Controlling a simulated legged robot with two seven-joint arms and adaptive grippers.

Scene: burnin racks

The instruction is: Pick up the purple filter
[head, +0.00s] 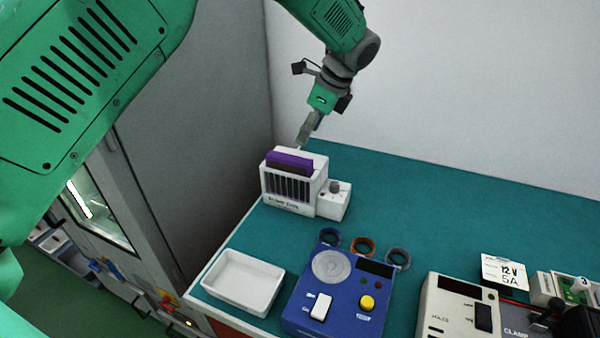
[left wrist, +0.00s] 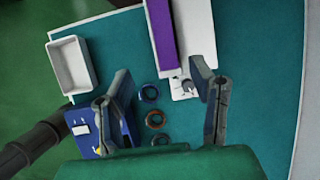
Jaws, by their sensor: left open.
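The purple filter (head: 290,161) sits in the top of a white slotted unit (head: 300,204) with a knob box on its right side. In the left wrist view the filter (left wrist: 162,35) shows as a long purple strip along the white unit (left wrist: 195,28), ahead of the fingers. My left gripper (head: 303,142) is above and just behind the unit in the head view, pointing down. In the left wrist view its fingers (left wrist: 160,85) are spread wide with nothing between them at their tips. My right gripper is not in view.
A white tray (head: 243,300) stands at the bench's left edge. A blue device (head: 325,321) with a yellow button stands beside it, with three coloured rings (head: 362,247) behind. Beige instruments (head: 437,307) are at right. The teal bench (head: 440,215) is clear behind them.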

